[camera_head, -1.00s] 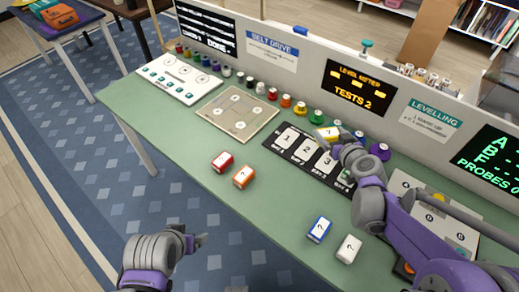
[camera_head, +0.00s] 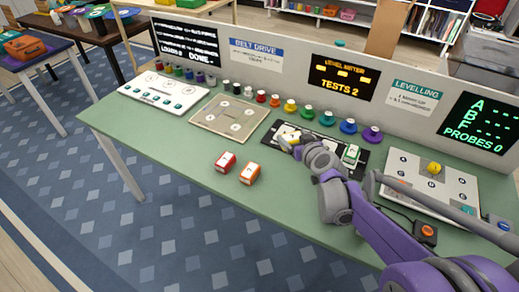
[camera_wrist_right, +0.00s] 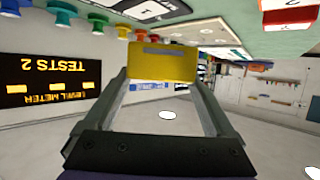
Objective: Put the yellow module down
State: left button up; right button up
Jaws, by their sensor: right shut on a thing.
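The yellow module (camera_wrist_right: 163,64) sits between the two fingertips of my right gripper (camera_wrist_right: 165,80) in the right wrist view. In the head view, my right gripper (camera_head: 293,146) is over the left part of the black bay strip (camera_head: 270,142), and only a small part of the module shows at its tip. I cannot tell whether the module touches the strip. A white-and-green module (camera_head: 351,154) stands at the right end of the strip, beside my right arm. My left gripper is out of view.
A red module (camera_head: 226,162) and an orange module (camera_head: 250,174) stand on the green table in front of the strip. A row of coloured knobs (camera_head: 327,118) lines the back. A pale square board (camera_head: 230,113) lies left. The front left table is clear.

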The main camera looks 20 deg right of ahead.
aim_at(288, 168)
jog(key=shift+a+f, duration=0.25)
jog(key=shift+a, duration=0.1)
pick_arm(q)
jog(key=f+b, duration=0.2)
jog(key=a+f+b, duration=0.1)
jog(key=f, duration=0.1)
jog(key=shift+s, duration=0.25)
pick_arm(e)
notch_tip(288, 168, down, 10)
jog(key=shift+r, duration=0.1)
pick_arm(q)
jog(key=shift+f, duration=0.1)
pick_arm(e)
jog(key=o, duration=1.1)
jog(key=shift+o, duration=0.2)
